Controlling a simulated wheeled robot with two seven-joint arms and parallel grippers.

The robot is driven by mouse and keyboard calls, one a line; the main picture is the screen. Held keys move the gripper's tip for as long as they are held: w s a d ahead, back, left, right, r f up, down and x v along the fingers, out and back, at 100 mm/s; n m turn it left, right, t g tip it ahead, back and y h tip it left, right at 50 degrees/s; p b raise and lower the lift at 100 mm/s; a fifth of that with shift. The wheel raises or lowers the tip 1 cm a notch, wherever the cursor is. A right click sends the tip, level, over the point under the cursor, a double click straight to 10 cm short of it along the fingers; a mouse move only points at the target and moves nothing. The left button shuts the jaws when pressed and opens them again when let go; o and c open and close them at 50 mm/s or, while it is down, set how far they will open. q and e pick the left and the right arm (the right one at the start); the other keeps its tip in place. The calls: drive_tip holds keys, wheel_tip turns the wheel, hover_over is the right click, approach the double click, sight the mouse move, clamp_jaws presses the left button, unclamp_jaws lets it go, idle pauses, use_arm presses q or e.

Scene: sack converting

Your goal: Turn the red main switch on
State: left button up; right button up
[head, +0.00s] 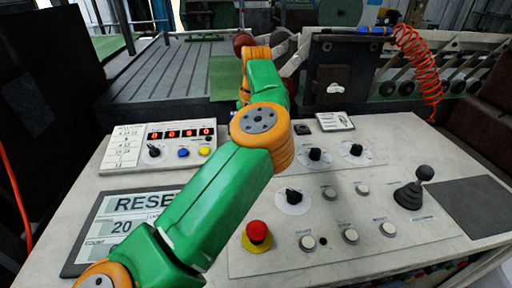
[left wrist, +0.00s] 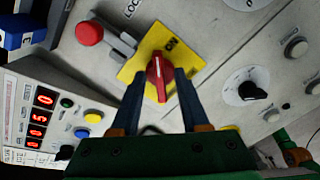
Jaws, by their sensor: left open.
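The red main switch (left wrist: 157,74) is a red rotary handle on a yellow plate (left wrist: 184,48) with lettering, seen in the left wrist view. My left gripper (left wrist: 158,76) is open, with one dark finger on each side of the red handle. I cannot tell whether the fingers touch it. In the head view my green and orange left arm (head: 228,185) reaches across the panel, and its forearm hides the switch and the gripper. My right gripper is in neither view.
A red mushroom button (head: 257,233), several black knobs and white buttons, and a black joystick (head: 413,190) stand on the panel. A display box (head: 179,147) with red digits sits left of my arm. A coiled red hose (head: 420,70) hangs at the right.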

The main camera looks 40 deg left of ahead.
use_arm(q)
wheel_tip(320, 180, up, 7)
drive_tip(key=shift+r+p, duration=0.1)
drive_tip(key=shift+p, duration=0.85)
